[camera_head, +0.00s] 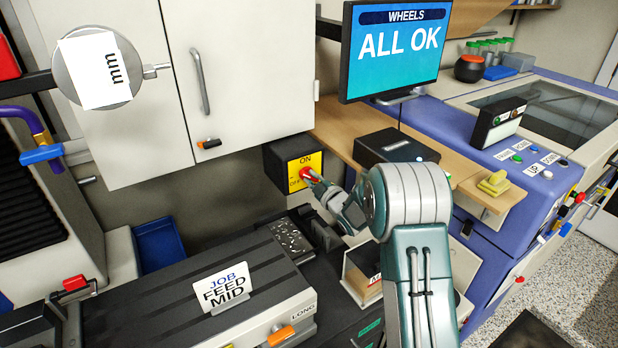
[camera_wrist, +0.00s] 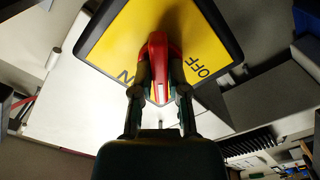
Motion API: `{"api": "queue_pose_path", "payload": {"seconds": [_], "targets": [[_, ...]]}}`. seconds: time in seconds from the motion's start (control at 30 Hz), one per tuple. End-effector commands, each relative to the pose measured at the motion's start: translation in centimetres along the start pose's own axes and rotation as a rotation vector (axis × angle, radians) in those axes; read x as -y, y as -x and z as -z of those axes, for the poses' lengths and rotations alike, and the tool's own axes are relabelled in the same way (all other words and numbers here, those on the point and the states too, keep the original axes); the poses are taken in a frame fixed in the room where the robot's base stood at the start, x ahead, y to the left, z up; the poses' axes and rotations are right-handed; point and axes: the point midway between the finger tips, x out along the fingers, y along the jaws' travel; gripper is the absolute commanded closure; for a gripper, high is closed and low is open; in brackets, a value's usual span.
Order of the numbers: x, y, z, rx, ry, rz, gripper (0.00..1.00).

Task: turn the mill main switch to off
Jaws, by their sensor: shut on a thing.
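The main switch is a dark box (camera_head: 277,163) with a yellow face and a red knob (camera_head: 305,173), on the wall below the white cabinet. The head view shows ON above the knob and OFF to its left. In the wrist view the yellow face (camera_wrist: 118,40) fills the upper middle, and the red knob (camera_wrist: 158,62) has a white line at its lower end, between the partly covered ON and the OFF lettering. My gripper (camera_head: 314,180) is at the knob; in the wrist view its two fingers (camera_wrist: 160,72) are shut on either side of it.
A wooden shelf (camera_head: 345,128) with a black box (camera_head: 396,148) and a monitor (camera_head: 396,50) reading ALL OK lies right of the switch. The grey machine bed (camera_head: 190,290) with a FEED MID card (camera_head: 225,287) is below. The white cabinet (camera_head: 235,70) is above left.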

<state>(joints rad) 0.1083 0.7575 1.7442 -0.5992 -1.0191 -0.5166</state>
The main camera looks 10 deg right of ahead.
Motion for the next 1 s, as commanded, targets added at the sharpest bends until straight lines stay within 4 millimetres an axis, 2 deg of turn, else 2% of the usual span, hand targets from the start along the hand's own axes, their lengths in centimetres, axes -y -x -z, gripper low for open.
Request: {"api": "queue_pose_path", "payload": {"seconds": [0.3,0.67,1.0], "targets": [[-0.20,-0.11,0.10,-0.002,0.324,-0.003,1.00],[-0.22,-0.12,0.11,-0.002,0.365,-0.003,1.00],[-0.28,-0.12,0.15,-0.002,0.713,-0.004,1.00]]}}
